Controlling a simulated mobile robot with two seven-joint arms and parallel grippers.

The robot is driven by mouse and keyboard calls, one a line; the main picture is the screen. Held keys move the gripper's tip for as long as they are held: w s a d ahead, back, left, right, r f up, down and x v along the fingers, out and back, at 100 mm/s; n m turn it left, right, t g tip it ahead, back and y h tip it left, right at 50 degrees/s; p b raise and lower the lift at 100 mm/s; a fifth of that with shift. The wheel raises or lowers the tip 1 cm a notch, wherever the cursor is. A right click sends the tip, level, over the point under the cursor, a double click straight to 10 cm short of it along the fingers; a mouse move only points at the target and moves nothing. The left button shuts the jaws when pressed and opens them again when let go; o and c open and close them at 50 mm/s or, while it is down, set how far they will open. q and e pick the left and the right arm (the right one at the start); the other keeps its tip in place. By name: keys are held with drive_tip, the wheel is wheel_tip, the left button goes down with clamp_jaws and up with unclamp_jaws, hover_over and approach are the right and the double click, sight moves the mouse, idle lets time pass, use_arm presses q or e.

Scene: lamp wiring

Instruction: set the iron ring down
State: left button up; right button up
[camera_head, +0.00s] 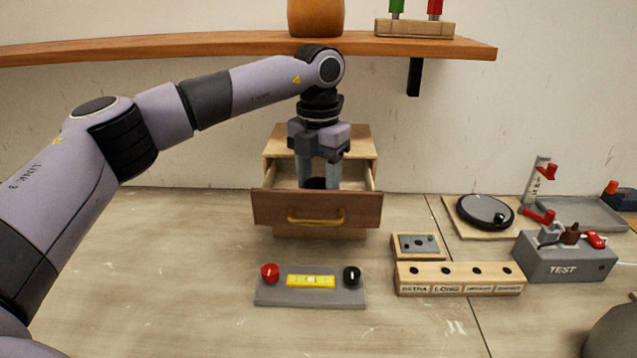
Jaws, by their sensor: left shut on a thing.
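My left gripper (318,174) points straight down into the open wooden drawer (317,210). Its fingers are shut on a small dark thing, the iron ring (316,184), which shows low between the fingertips. The drawer front hides its underside, so I cannot tell whether it touches the drawer floor. The ring's full outline is too small and covered to make out. My right gripper is not in view.
A wooden shelf (200,46) runs above the drawer cabinet. On the table are a grey block with a yellow level (311,281), a labelled wooden rack (460,279), a grey TEST box (565,262) and a black disc (485,211). The table's left front is clear.

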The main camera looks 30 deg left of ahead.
use_arm(q)
drive_tip(key=shift+w+f+p, duration=0.2)
drive_tip(key=shift+f+p, duration=0.1)
drive_tip(key=shift+f, duration=0.65)
drive_tip(key=shift+a+f, duration=0.1)
drive_tip(key=o, duration=1.1)
drive_tip(key=shift+f, duration=0.1)
wheel_tip(320, 180, up, 8)
drive_tip(key=shift+b, duration=0.4)
drive_tip(key=shift+s+f, duration=0.1)
